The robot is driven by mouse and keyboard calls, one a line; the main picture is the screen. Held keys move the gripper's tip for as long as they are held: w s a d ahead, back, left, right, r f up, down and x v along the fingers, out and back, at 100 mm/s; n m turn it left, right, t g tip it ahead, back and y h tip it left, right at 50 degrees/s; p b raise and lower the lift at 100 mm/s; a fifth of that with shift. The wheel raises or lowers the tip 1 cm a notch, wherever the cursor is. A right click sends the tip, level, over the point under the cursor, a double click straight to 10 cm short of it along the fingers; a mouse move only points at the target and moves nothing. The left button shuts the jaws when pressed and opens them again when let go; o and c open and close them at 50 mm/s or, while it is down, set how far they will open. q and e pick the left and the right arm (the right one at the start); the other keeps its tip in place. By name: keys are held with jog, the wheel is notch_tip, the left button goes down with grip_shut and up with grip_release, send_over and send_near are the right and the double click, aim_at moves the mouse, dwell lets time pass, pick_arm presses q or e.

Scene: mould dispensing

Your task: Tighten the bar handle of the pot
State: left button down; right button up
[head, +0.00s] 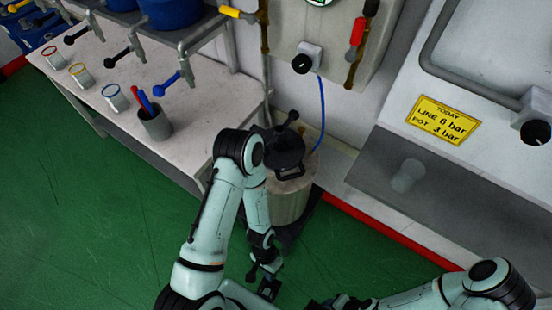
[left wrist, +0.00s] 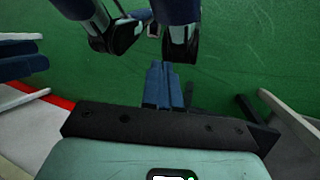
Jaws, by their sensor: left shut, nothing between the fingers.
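The pot (head: 288,200) is a pale cylinder standing on the floor by the wall, partly hidden by my left arm. Dark fittings sit on its top, with a black bar handle (head: 287,122) sticking up at the back. My left gripper (head: 268,290) hangs low in front of the pot, apart from it and well below the handle. In the left wrist view its blue fingers (left wrist: 162,85) are together and empty above green floor; the pot is not recognisable there. My right gripper (head: 318,303) is a dark, unclear shape at the bottom edge.
A white bench (head: 190,125) with taps, small cups and a grey pen holder (head: 155,124) stands left of the pot. A blue hose (head: 322,115) runs from a wall regulator (head: 307,58) toward the pot. A grey shelf (head: 450,185) is on the right. Green floor is open at left.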

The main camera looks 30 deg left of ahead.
aim_at(269, 154)
pick_arm(q)
jog(key=w+a+r+m+y+b, duration=0.2)
jog(key=w+a+r+m+y, duration=0.2)
jog(key=w+r+m+y, duration=0.75)
jog(key=w+d+r+m+t+y, duration=0.2)
jog(key=w+r+m+t+y, duration=0.1)
jog(key=r, duration=0.6)
jog(key=w+d+r+m+t+y, duration=0.3)
jog(key=w+r, duration=0.4)
jog(key=r, duration=0.3)
jog(key=shift+d+m+t+y, duration=0.3)
jog(key=shift+m+t+y, duration=0.25)
jog(key=shift+m+t, duration=0.45)
pick_arm(e)
jog(key=f, duration=0.1)
jog(key=s+f, duration=0.1)
jog(key=f, duration=0.1)
jog(key=shift+s, duration=0.15)
pick_arm(q)
jog(key=x, duration=1.4)
jog(key=shift+s+f+b, duration=0.1)
jog(key=shift+s+b, duration=0.05)
jog(key=shift+b, duration=0.25)
pick_arm(e)
jog(key=shift+f, duration=0.2)
jog(key=shift+s, duration=0.1)
